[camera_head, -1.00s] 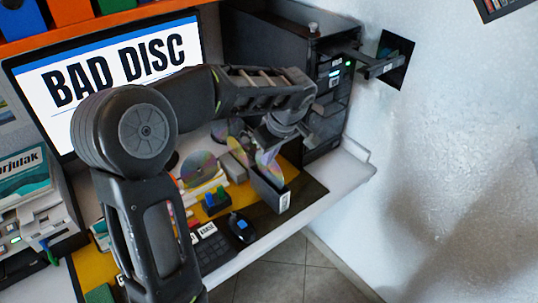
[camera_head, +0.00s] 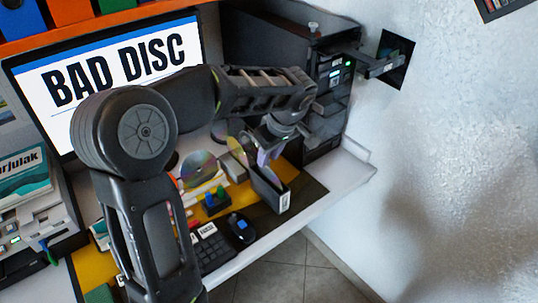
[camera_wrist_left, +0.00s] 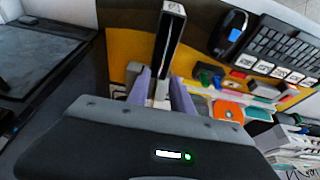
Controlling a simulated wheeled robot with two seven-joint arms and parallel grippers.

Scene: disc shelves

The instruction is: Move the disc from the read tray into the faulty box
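The dark open box (camera_head: 272,192) with a white label stands on the desk below my left gripper (camera_head: 267,156). In the left wrist view the box (camera_wrist_left: 170,40) lies straight ahead of the fingers. The left gripper's two purple fingers (camera_wrist_left: 162,92) are apart, so it is open. My right gripper is not in view.
The monitor (camera_head: 125,62) reads "BAD DISC". The black tower (camera_head: 290,45) stands close behind my left gripper. A loose disc (camera_head: 198,170), a mouse (camera_head: 240,227) and a keyboard (camera_head: 212,248) lie near the box. The desk's front edge is close to the box.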

